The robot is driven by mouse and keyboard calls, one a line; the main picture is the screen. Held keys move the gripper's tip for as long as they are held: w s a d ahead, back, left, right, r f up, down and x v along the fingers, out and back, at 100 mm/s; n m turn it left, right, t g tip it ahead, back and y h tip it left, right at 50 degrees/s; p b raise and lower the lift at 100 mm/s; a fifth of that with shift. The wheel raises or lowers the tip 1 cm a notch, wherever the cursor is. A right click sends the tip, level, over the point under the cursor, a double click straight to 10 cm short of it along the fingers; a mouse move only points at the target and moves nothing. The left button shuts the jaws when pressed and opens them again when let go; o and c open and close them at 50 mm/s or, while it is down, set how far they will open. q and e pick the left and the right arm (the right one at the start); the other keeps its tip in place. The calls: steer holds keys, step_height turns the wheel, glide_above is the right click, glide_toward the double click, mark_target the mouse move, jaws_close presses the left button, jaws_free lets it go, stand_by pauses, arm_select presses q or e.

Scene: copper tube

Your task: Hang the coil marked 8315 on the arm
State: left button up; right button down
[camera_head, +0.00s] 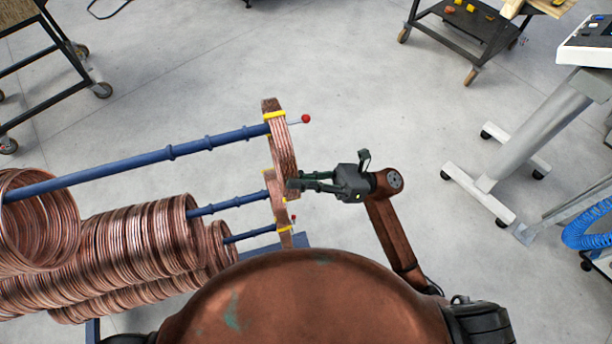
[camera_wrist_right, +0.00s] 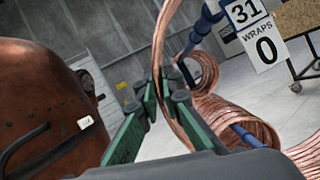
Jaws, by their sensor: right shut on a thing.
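A copper coil (camera_head: 283,150) with a yellow band is seen nearly edge-on at the end of the upper blue arm (camera_head: 170,153). The arm's red-ball tip (camera_head: 306,118) shows on the coil's right side, so the arm appears to pass through the coil. My right gripper (camera_head: 291,185) is shut on the lower part of this coil. In the right wrist view the copper strands (camera_wrist_right: 162,60) stand between the fingers (camera_wrist_right: 160,95). No number 8315 is readable on the coil. My left gripper is not in view.
Two lower blue arms (camera_head: 225,204) carry banded coils at their ends, close to my gripper. Large stacks of copper coils (camera_head: 150,240) hang at left. A sign reading 31 and WRAPS 0 (camera_wrist_right: 255,30) shows in the wrist view. Floor right of the gripper is clear up to a white stand (camera_head: 530,140).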

mark_target(283, 190)
steer(key=shift+s+a+b, duration=0.15)
steer(key=shift+s+a, duration=0.1)
steer(key=shift+a, duration=0.65)
steer(key=shift+s+a+b, duration=0.15)
steer(key=shift+s+a, duration=0.05)
steer(key=shift+a, duration=0.7)
steer(key=shift+d+f+b, duration=0.1)
steer(key=shift+f+b, duration=0.6)
steer(key=shift+b, duration=0.1)
steer(key=c, duration=2.1)
jaws_free()
steer(key=shift+o, duration=0.4)
steer(key=shift+f, duration=0.15)
